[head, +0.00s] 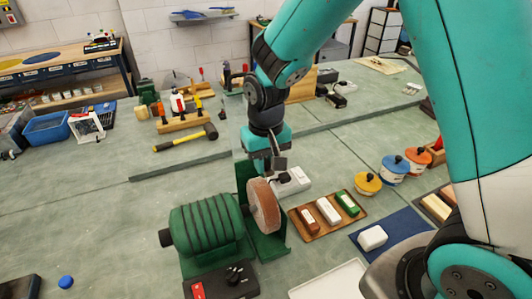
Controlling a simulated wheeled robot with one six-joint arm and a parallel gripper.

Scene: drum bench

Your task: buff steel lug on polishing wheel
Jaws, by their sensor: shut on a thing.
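The polishing wheel (265,206) is a pinkish-brown disc on the right side of a green ribbed motor (207,228), with a green guard plate behind it. My gripper (279,170) points down just above and behind the wheel's top edge. It is shut on a small dark grey piece, which I take to be the steel lug (281,163). The lug is small and partly hidden by the fingers. I cannot tell from this angle whether it touches the wheel.
A white box (297,182) sits close behind the wheel. Right of it lie a wooden tray (304,235) of coloured bars, a blue mat (398,228) with a white block, and several lidded pots (393,170). A switch box (222,284) stands in front; bench at left is mostly clear.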

